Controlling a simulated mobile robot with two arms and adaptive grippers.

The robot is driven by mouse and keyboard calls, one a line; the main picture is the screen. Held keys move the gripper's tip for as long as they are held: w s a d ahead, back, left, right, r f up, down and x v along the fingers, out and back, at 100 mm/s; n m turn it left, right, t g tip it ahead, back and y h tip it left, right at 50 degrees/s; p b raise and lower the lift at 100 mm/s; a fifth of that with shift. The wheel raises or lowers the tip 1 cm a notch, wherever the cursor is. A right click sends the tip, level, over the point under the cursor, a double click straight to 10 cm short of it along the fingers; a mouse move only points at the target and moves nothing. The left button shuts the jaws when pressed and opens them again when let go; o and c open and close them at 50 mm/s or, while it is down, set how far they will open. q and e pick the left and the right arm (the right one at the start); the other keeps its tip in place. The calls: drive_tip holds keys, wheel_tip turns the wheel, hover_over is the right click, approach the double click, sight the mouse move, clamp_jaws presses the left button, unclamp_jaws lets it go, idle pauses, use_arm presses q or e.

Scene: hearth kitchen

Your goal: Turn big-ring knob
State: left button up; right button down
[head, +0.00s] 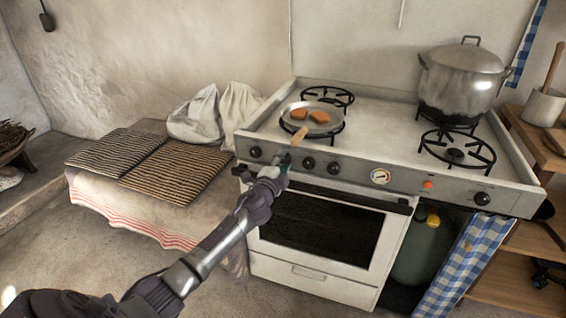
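The white stove (370,110) has a row of black knobs on its grey front panel. A knob (255,152) is at the far left of the row. Two knobs (309,163) and (334,168) sit right of my gripper, and another knob (482,198) is at the far right. I cannot tell which one is the big-ring knob. My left gripper (283,163) is at the panel between the far-left knob and the middle pair. It hides what is behind its fingers, and I cannot tell whether it touches or grips a knob. My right gripper is out of view.
A pan (304,129) with two orange-brown pieces stands on the front-left burner, its wooden handle (299,136) pointing forward above my gripper. A large lidded pot (458,85) stands at the back right. The oven door handle (350,194) runs below the knobs.

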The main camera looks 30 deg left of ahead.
use_arm(q)
drive_tip(key=o, duration=0.4)
drive_tip(key=v, duration=1.2)
drive_tip(key=shift+s+f, duration=0.1)
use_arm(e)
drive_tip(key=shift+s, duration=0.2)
